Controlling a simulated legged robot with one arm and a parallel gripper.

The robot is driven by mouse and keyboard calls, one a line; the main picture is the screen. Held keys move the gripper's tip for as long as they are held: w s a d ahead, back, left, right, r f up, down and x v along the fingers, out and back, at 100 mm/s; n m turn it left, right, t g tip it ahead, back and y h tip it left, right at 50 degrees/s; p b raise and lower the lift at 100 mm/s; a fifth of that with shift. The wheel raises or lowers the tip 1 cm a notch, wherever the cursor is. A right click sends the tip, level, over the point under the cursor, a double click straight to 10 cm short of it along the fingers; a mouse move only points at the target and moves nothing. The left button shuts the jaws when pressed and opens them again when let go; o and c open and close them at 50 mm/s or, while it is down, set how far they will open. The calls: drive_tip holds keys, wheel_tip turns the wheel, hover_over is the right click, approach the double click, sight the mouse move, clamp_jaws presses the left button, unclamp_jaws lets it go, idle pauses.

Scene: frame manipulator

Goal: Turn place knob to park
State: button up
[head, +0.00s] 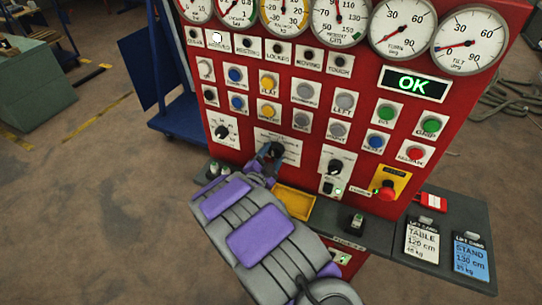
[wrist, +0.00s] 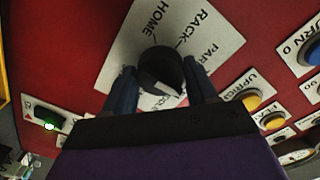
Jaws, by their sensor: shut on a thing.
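The place knob (wrist: 160,68) is black and sits on a white label plate (wrist: 212,28) on the red panel. The words HOME, RACK and part of PARK show around it in the wrist view; another label lower down is mostly hidden. My gripper (wrist: 163,86) has one blue finger on each side of the knob and is shut on it. Which label the knob points to is not clear. In the head view, the knob (head: 277,149) shows at the end of my purple and grey arm, with my gripper (head: 266,158) against it.
Several gauges line the panel top, above rows of buttons. A green display (head: 415,84) reads OK. Another black knob (head: 335,166) and a red emergency button (head: 387,189) sit to the right. Below is a shelf with a yellow tray (head: 294,203) and two cards.

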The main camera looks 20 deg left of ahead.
drive_tip(key=c, duration=0.4)
drive_tip(key=shift+o, duration=0.2)
drive_tip(key=shift+p, duration=0.45)
drive_tip(key=n+p, duration=0.2)
drive_tip(key=shift+d+r+p, duration=0.1)
drive_tip(key=shift+r+p, duration=0.05)
drive_tip(key=shift+p, duration=0.2)
drive_tip(key=n+p, duration=0.2)
drive_tip(key=p, duration=0.1)
drive_tip(key=n+p, duration=0.4)
drive_tip(key=shift+n, duration=0.3)
